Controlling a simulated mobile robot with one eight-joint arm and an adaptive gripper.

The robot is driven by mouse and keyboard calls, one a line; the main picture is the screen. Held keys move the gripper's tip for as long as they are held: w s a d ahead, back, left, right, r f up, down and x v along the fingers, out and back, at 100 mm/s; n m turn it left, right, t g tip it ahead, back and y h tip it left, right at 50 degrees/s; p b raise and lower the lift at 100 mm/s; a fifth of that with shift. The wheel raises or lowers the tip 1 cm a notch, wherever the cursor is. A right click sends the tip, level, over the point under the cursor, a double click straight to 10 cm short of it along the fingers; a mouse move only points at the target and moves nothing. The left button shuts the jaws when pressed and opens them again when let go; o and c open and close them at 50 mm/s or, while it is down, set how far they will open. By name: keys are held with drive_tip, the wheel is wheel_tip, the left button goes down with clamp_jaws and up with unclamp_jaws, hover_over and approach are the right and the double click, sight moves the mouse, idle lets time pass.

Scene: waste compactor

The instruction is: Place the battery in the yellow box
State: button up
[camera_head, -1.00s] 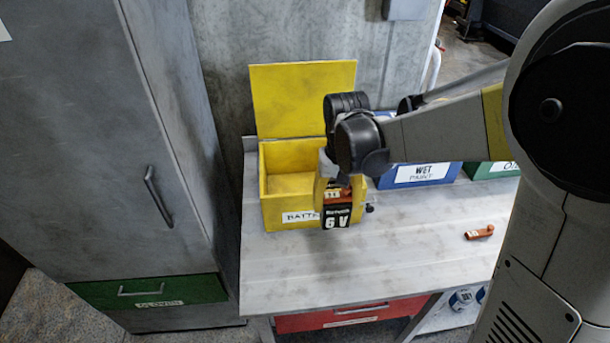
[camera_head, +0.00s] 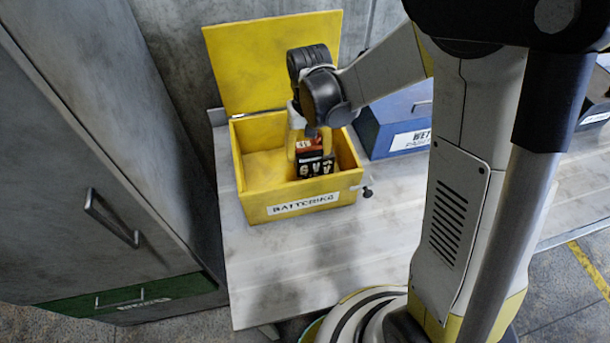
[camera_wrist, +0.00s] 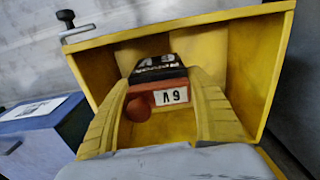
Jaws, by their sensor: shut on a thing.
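The yellow box (camera_head: 252,206) stands on the workbench with its lid (camera_head: 270,60) raised at the back and a battery label on its front. The battery (camera_head: 314,165), black and orange with 6 V markings, is inside the box opening, toward its right side. My gripper (camera_head: 308,145) is shut on the battery from above. In the wrist view the battery (camera_wrist: 158,80) is between the two yellow fingers (camera_wrist: 160,120), within the box walls (camera_wrist: 262,60). I cannot tell whether the battery touches the box floor.
A blue box (camera_head: 385,132) with a wet-waste label stands right of the yellow box. A grey cabinet (camera_head: 70,150) with a green drawer (camera_head: 125,300) is at the left. The bench top (camera_head: 285,255) in front is clear.

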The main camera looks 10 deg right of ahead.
wheel_tip(320, 180, down, 11)
drive_tip(key=shift+w+r+b, duration=0.1)
drive_tip(key=shift+b, duration=1)
drive_tip(key=o, duration=1.4)
